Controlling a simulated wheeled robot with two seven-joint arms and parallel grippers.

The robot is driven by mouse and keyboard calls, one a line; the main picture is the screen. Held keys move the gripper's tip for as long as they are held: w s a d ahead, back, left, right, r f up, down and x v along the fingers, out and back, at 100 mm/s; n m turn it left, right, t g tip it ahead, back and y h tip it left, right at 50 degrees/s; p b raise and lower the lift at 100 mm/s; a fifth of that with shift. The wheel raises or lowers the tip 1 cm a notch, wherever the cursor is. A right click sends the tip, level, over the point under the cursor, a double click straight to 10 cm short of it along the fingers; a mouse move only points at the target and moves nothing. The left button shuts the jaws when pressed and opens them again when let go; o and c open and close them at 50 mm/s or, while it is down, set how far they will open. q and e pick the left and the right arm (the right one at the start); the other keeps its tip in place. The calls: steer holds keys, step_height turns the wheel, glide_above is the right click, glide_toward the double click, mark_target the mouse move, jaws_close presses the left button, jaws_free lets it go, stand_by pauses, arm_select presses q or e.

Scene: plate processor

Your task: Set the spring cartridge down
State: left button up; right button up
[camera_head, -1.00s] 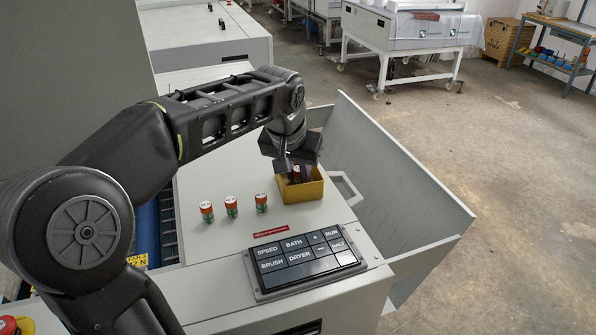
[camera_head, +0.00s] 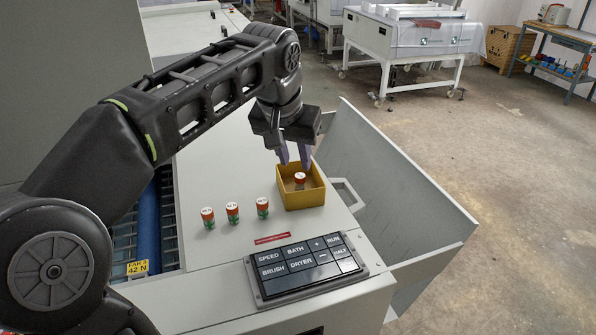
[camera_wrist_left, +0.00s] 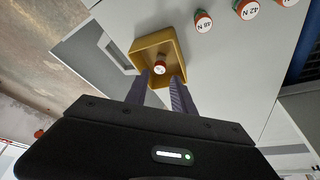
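A spring cartridge (camera_head: 299,179) with a white top and an orange-red band stands upright inside the yellow box (camera_head: 303,199). It also shows inside the box in the left wrist view (camera_wrist_left: 160,65). My left gripper (camera_head: 294,163) is above the box, its two fingers spread apart with nothing between them. In the left wrist view the open fingers (camera_wrist_left: 160,90) point toward the box. The cartridge's lower part is hidden by the box wall. My right gripper is not in view.
Three similar cartridges (camera_head: 233,212) stand in a row left of the box on the grey machine top (camera_head: 215,165). A button panel (camera_head: 305,266) lies in front. A slanted grey panel (camera_head: 385,175) and a handle (camera_head: 347,194) are to the right.

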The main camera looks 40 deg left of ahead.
arm_select(q)
steer(key=v, duration=0.4)
steer(key=shift+f, duration=0.1)
stand_by(0.5)
